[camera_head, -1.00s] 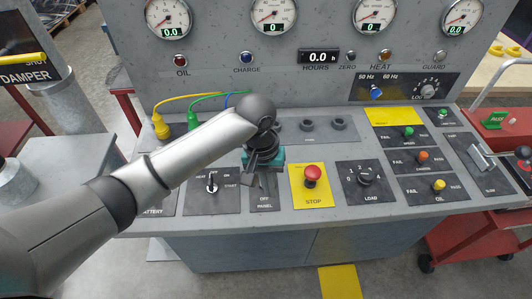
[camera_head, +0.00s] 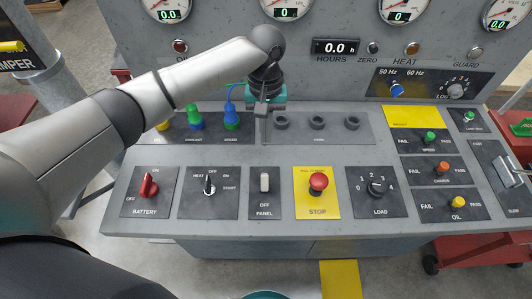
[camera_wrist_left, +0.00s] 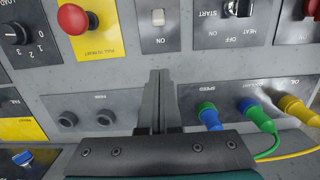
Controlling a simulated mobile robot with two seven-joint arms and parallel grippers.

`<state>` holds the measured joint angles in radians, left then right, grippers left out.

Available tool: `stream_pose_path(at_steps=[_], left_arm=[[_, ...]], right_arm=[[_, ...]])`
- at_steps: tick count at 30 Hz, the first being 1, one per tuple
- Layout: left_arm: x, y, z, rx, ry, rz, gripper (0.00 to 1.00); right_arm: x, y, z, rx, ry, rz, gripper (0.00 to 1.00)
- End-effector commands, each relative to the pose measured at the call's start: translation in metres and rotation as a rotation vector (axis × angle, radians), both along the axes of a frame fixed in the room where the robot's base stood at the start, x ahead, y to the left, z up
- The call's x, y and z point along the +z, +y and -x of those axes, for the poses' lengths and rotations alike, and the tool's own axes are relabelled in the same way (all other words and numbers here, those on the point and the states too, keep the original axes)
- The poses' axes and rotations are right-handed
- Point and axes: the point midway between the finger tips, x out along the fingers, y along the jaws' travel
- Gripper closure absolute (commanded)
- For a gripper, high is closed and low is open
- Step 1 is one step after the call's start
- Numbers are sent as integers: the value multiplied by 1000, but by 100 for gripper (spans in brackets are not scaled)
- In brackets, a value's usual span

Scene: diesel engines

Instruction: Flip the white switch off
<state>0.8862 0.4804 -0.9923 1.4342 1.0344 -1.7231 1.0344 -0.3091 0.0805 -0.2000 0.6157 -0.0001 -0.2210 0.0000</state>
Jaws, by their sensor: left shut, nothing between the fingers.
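The white switch (camera_head: 264,183) is a small rocker on a dark plate marked OFF and PANEL, between the key switch and the yellow STOP plate. It also shows at the top of the left wrist view (camera_wrist_left: 158,17), with an ON label on the side nearer my fingers. My left gripper (camera_head: 261,136) is shut and empty, with its fingers behind the switch plate, toward the gauge panel, and apart from the switch. In the left wrist view the closed fingers (camera_wrist_left: 158,75) point toward the plate. I cannot tell the switch's tilt clearly. My right gripper is not in view.
The red STOP button (camera_head: 318,182) stands right of the switch. The key switch (camera_head: 209,184) and red battery knob (camera_head: 148,186) are to its left. Green and blue plugs (camera_head: 232,117) with cables stand left of my gripper, and empty sockets (camera_head: 317,122) to its right.

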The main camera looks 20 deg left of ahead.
Motion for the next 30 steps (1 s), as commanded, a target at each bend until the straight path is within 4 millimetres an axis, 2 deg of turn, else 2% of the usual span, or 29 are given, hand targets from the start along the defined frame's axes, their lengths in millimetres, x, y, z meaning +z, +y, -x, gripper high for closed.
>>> stream_pose_path(at_steps=[5,15,18,24,30], left_arm=[[-27,-1,4,0,5,-2,100],[-102,-3,11,0,4,-2,100],[-89,-6,21,-5,-1,0,100],[-81,-10,37,-3,-1,0,100],[-79,-12,44,-2,0,-1,100]], right_arm=[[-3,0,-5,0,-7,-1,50],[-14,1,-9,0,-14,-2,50],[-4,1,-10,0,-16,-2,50],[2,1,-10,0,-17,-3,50],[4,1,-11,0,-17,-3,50]])
